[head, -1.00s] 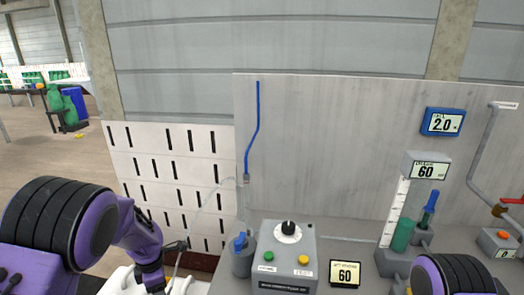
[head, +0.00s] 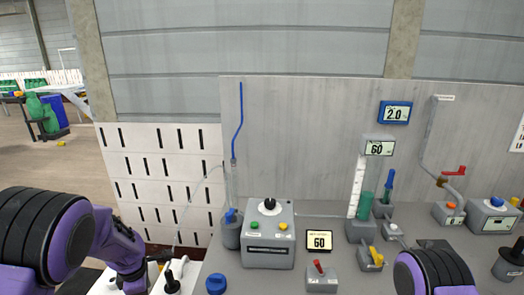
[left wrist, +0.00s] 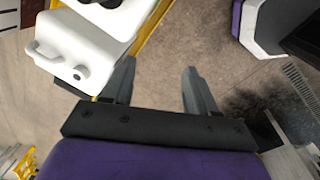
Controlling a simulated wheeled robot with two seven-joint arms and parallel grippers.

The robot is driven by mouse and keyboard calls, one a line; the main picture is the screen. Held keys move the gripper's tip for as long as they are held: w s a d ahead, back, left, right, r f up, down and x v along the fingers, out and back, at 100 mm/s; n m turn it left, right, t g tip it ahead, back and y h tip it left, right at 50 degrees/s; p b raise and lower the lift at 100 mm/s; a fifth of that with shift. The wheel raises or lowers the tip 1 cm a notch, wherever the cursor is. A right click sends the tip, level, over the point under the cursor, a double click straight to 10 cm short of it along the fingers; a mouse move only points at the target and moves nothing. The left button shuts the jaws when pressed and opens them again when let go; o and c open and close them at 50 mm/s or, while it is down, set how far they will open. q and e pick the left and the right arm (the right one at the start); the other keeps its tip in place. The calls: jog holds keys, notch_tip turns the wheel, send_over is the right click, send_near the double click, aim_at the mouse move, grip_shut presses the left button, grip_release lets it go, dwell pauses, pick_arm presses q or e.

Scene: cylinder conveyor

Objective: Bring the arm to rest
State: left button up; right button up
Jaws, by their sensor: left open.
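My left arm is purple and black and comes in at the lower left of the head view. Its forearm points down, and its gripper cannot be made out clearly there. In the left wrist view my left gripper (left wrist: 158,78) is open, with two grey fingers apart and nothing between them. Brown floor (left wrist: 155,105) shows between the fingers. A white container (left wrist: 85,45) lies close beside the left finger; I cannot tell if they touch. Part of my right arm shows at the bottom right of the head view, but its gripper is out of view.
The grey bench holds a control box (head: 269,252) with a black knob, a small display (head: 319,241), a red-lever box (head: 320,279) and a blue knob (head: 216,284). A white slotted panel (head: 160,180) stands at the left. Open floor (head: 60,165) lies beyond it.

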pick_arm(q)
jog(key=s+a+f+m+t+y+b, duration=0.25)
jog(key=s+f+m+t+y, duration=0.2)
jog(key=s+f+m, duration=0.7)
jog(key=s+d+f+m+g+b, duration=0.1)
jog(key=s+f, duration=0.4)
jog(key=s, duration=0.5)
jog(key=s+d+f+m+g+h+b, duration=0.1)
jog(key=s+d+f+m+b, duration=0.1)
jog(key=s, duration=0.8)
notch_tip(320, 180, down, 4)
jog(key=shift+s+d+r+m+b, duration=0.3)
jog(key=shift+d+m, duration=0.25)
jog(key=shift+d, duration=0.5)
pick_arm(e)
notch_tip(320, 180, down, 6)
jog(key=shift+w+f, duration=0.15)
pick_arm(q)
jog(key=shift+w+g+h, duration=0.1)
jog(key=shift+g+h, duration=0.15)
pick_arm(e)
jog(key=shift+a, duration=0.1)
